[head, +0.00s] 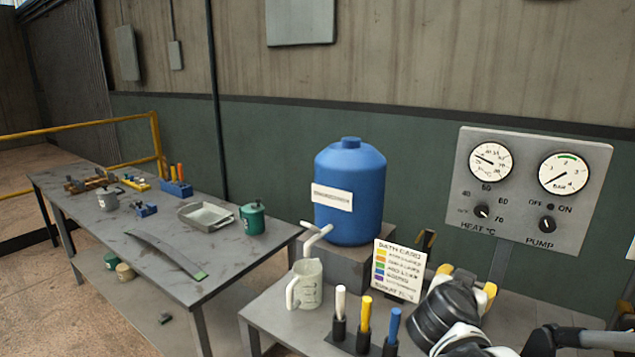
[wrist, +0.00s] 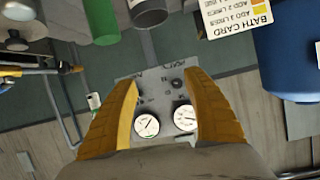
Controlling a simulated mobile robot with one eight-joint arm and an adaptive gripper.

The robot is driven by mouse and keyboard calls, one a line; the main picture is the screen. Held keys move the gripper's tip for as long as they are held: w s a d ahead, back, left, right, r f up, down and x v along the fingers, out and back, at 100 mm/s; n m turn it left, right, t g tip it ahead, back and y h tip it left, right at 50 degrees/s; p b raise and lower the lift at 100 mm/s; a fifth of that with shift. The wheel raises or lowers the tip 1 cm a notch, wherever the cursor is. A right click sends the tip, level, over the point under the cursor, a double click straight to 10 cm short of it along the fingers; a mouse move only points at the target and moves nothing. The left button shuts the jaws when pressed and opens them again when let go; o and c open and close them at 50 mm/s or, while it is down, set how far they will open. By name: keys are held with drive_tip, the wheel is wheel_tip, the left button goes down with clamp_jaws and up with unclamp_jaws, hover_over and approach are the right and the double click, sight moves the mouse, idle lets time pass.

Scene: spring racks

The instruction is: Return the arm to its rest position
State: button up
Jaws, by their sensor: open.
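My gripper (head: 467,279) is at the lower right of the head view, at the end of my folded-looking arm, above the right end of the near bench. Its yellow fingers point away toward the wall. In the wrist view my gripper (wrist: 160,80) has its two yellow fingers spread well apart, with nothing held between them. The gauge panel (wrist: 157,98) shows upside down in the gap, some way beyond the fingertips. Much of my arm is outside the head view.
The near bench (head: 285,320) holds a white jug (head: 306,284), coloured sticks (head: 365,315) in black holders and a bath card (head: 397,272), close left of my gripper. A blue tank (head: 350,190) stands behind. A long table (head: 130,240) stands left.

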drive_tip(key=s+a+f+n+g+y, duration=0.1)
drive_tip(key=s+a+f+n+y, duration=0.1)
drive_tip(key=s, duration=0.4)
drive_tip(key=s+a+f+n+g+y, duration=0.1)
drive_tip(key=s+a+f+n+y, duration=0.1)
drive_tip(key=s+a, duration=0.3)
drive_tip(key=s+a+f+n+g+y, duration=0.2)
drive_tip(key=s+a+n+y, duration=0.2)
drive_tip(key=s, duration=0.3)
drive_tip(key=shift+s+f, duration=0.2)
drive_tip(key=shift+s, duration=0.2)
